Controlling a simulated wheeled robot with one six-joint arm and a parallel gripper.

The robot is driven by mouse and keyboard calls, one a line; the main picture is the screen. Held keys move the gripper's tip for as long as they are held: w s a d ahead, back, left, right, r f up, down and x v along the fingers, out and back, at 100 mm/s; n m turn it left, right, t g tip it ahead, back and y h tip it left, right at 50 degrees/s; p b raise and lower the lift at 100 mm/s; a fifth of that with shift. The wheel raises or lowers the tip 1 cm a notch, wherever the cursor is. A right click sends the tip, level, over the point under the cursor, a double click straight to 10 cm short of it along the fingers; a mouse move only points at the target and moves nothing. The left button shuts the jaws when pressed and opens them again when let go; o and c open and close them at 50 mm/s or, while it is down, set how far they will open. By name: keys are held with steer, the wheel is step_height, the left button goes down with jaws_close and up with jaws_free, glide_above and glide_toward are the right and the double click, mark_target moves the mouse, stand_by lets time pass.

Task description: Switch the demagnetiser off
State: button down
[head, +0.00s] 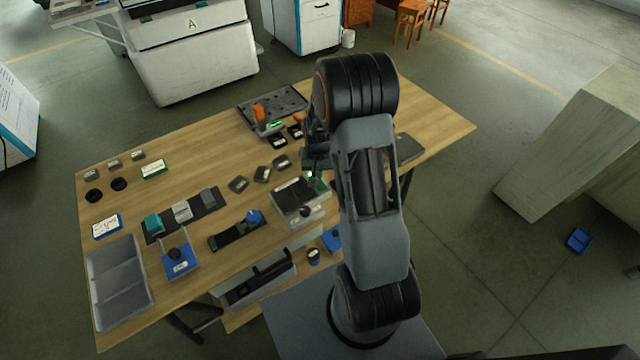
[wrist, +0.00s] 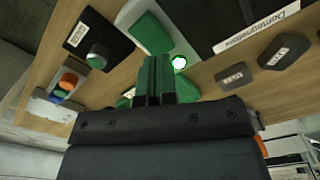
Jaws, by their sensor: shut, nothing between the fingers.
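The demagnetiser (head: 290,212) is a grey box with a dark top plate near the table's front edge, partly hidden by my arm in the head view. In the wrist view its labelled dark plate (wrist: 215,22) is at the top, cut off by the frame. A green rocker-like part (wrist: 150,36) shows beside the plate, and a small bright lamp (wrist: 180,62) is lit near it. My gripper (wrist: 155,62) is shut and empty, its tips close to the green part. I cannot tell whether they touch it.
Small labelled dark blocks (head: 262,175) lie behind the demagnetiser. A black fixture with a blue knob (head: 236,235) stands left of the demagnetiser.

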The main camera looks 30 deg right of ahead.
steer(key=shift+f+b, duration=1.1)
steer(key=shift+f, duration=0.25)
stand_by(0.7)
steer(key=shift+r, duration=0.15)
steer(key=shift+r+p, duration=2.4)
steer(key=shift+r, duration=1.05)
steer(key=s, duration=0.2)
steer(key=s+g, duration=0.1)
steer(key=shift+s+a+n, duration=0.2)
steer(key=shift+a+n, duration=0.2)
step_height(320, 180, up, 11)
steer(key=n+t, duration=0.1)
steer(key=n, duration=0.1)
glide_above(320, 190)
steer(key=s+a, duration=0.4)
steer(key=s, duration=0.2)
steer(key=s+a+r+n+t, duration=0.1)
steer(key=s+a+r+t, duration=0.1)
steer(key=r, duration=0.3)
steer(key=s+a+r+n+t, duration=0.1)
steer(key=s+a+r+t, duration=0.1)
steer(key=s+r, duration=0.2)
step_height(320, 190, up, 2)
steer(key=shift+s+a+r+t, duration=0.2)
steer(key=shift+s+a+t, duration=0.1)
steer(key=shift+s+a, duration=0.1)
